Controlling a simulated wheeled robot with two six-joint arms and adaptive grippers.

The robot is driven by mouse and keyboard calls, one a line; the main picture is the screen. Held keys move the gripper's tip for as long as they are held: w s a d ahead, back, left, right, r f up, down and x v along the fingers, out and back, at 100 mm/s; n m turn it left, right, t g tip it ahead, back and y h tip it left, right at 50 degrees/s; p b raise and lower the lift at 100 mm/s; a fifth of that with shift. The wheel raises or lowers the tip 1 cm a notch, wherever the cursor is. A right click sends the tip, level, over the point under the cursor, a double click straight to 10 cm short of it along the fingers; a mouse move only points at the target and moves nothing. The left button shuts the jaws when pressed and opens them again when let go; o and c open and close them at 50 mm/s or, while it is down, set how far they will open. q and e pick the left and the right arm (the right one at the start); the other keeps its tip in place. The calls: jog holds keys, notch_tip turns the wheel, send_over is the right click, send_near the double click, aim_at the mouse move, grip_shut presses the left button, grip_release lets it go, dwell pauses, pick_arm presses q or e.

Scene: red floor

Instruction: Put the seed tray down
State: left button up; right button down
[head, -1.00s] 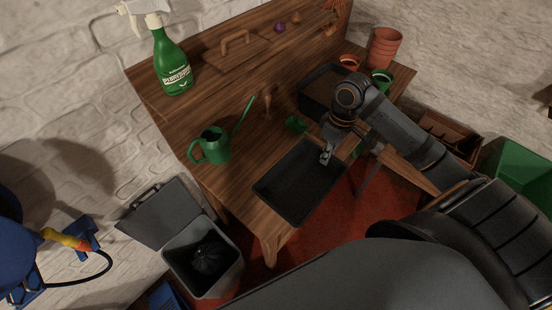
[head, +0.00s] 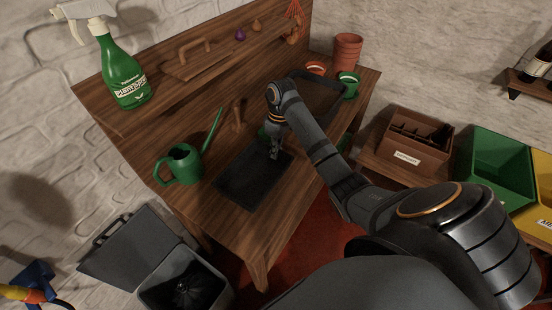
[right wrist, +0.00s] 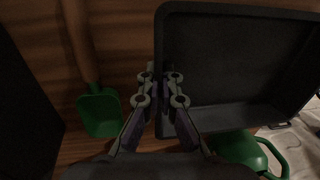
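The seed tray (head: 238,193) is a shallow black rectangular tray. In the head view it lies level over the wooden bench top (head: 245,232), right of the green watering can. I cannot tell whether its underside touches the wood. My right gripper (head: 275,152) is at the tray's far right edge. In the right wrist view the fingers of the right gripper (right wrist: 160,92) are closed on the wall of the seed tray (right wrist: 235,60). My left gripper is not in view.
The watering can (head: 182,165) stands close left of the tray. A green scoop (right wrist: 100,112) lies beside the gripper. A second black tray (head: 322,100), a green pot (head: 348,86) and terracotta pots (head: 346,52) stand farther back. A spray bottle (head: 122,70) is on the shelf.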

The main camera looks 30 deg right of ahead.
jog(key=shift+f, duration=1.5)
jog(key=shift+f, duration=0.1)
jog(key=c, duration=1.5)
grip_release()
jog(key=r, duration=0.1)
jog(key=r+p, duration=0.1)
jog(key=r, duration=0.3)
jog(key=shift+w+d+r, duration=0.15)
jog(key=shift+d+r, duration=0.05)
jog(key=shift+d, duration=0.15)
jog(key=r+p, duration=0.6)
jog(key=shift+w+d+r, duration=0.1)
jog(key=shift+d+r, duration=0.3)
